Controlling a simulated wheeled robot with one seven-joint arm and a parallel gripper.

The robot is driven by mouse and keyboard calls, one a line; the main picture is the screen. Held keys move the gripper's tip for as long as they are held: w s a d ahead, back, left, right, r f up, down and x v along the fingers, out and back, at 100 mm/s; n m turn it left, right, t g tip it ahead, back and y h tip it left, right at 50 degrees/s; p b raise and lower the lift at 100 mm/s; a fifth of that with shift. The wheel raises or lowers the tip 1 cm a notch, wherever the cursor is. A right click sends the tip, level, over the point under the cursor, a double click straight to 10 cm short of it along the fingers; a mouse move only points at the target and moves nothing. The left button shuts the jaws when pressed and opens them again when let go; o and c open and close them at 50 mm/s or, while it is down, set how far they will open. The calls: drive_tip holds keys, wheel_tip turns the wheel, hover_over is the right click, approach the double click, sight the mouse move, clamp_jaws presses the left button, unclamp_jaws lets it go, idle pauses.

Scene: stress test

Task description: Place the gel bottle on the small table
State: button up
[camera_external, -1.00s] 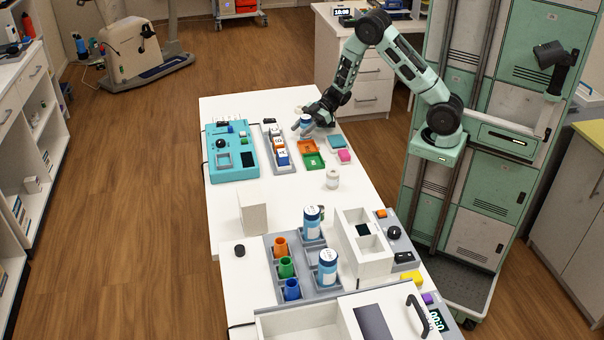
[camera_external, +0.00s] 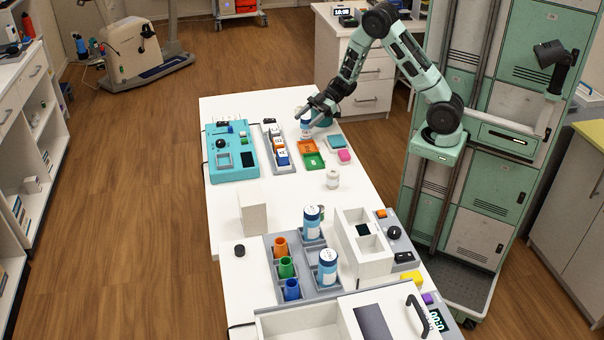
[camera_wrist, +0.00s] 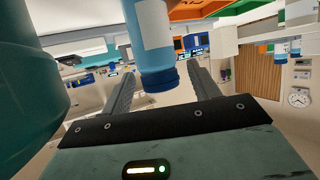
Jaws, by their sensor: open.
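I cannot tell for sure which surface is the small table.
Orange (camera_external: 308,147) and green (camera_external: 314,161) trays lie close to the bottle. A grey rack (camera_external: 278,146) and a teal device (camera_external: 229,153) stand left. The table's left middle is fairly clear.

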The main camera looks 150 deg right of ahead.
wheel_tip(320, 180, up, 5)
drive_tip(key=shift+f, duration=0.1)
